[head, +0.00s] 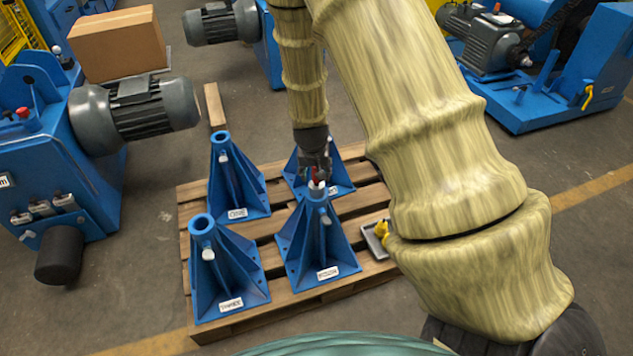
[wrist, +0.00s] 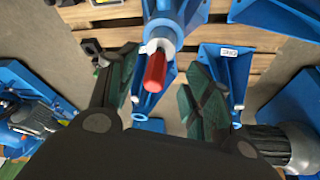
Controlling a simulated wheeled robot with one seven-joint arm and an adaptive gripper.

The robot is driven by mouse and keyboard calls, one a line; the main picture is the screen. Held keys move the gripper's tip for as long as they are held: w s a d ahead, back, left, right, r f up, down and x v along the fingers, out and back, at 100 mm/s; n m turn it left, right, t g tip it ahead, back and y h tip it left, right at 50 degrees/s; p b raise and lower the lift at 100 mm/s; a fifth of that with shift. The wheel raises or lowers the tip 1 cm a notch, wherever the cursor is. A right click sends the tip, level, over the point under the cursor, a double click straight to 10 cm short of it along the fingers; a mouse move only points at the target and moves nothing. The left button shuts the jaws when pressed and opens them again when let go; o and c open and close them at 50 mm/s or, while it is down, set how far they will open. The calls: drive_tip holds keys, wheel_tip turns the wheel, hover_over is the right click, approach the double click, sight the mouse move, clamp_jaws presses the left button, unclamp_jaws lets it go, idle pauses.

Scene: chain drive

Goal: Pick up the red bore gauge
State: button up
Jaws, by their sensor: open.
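The red bore gauge (wrist: 155,72) shows in the wrist view as a red cylinder with a pale collar at its base. It stands in the round top of a blue stand (wrist: 172,22). In the wrist view my gripper (wrist: 162,82) is open, with one finger on each side of the gauge. A gap shows on both sides, so the fingers do not visibly touch it.
Several blue stands, including one at front left (head: 228,280), share a wooden pallet (head: 265,228). A small tray with a yellow item (head: 382,230) sits at the pallet's right edge. A motor machine (head: 140,110) with a cardboard box (head: 118,42) stands left. Grey floor separates them.

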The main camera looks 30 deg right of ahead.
drive_tip(key=shift+m, duration=0.3)
drive_tip(key=shift+w+d+f, duration=0.65)
drive_tip(key=shift+w+f, duration=0.2)
drive_tip(key=shift+f, duration=0.35)
drive_tip(key=shift+w+d+f, duration=0.6)
drive_tip(key=shift+w+f, duration=0.2)
drive_tip(key=shift+f, duration=0.35)
drive_tip(key=shift+w+d+f, duration=0.65)
drive_tip(key=shift+w+f, duration=0.2)
drive_tip(key=shift+f, duration=0.35)
clamp_jaws()
